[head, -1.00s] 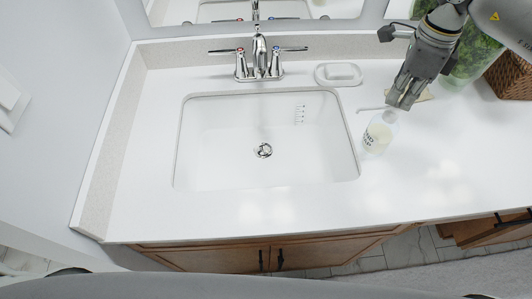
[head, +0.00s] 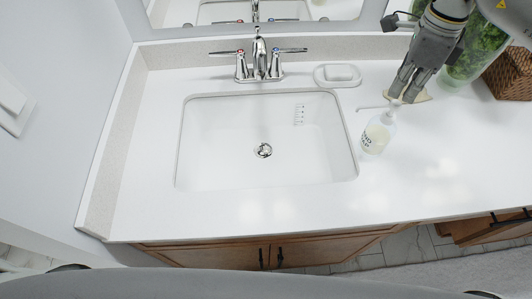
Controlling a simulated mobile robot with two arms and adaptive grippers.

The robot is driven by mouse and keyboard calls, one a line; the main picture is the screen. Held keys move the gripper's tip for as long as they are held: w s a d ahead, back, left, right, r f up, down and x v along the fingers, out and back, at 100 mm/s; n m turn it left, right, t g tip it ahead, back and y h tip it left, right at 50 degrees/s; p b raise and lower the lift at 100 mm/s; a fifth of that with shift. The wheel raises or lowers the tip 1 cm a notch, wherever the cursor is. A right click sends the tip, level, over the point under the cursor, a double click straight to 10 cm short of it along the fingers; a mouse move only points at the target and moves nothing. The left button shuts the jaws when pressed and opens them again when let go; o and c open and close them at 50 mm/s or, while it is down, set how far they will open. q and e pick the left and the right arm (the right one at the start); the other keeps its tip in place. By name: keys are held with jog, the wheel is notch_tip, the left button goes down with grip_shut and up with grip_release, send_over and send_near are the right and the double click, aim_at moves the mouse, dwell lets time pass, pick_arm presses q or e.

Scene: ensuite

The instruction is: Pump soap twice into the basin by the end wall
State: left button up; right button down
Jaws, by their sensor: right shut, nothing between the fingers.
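The soap bottle (head: 377,136) is clear with a pale label and stands upright on the counter just right of the basin. Its white spout (head: 371,107) points left toward the basin's right rim. The basin (head: 225,143) by the end wall is white and empty, with a chrome drain in it. My right gripper (head: 401,98) is shut with nothing in its fingers. Its fingertips are at the top of the pump head and partly hide it; I cannot tell whether they touch it. My left gripper is not in view.
A chrome faucet (head: 259,62) stands behind the basin. A soap dish (head: 338,75) with a white bar sits at the back. A glass vase of greenery (head: 478,55) and a wicker basket (head: 511,74) stand at the right. The front right counter is clear.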

notch_tip(320, 180, up, 6)
jog(key=p, duration=0.3)
dwell(0.4)
jog(key=shift+f, duration=0.1)
dwell(0.4)
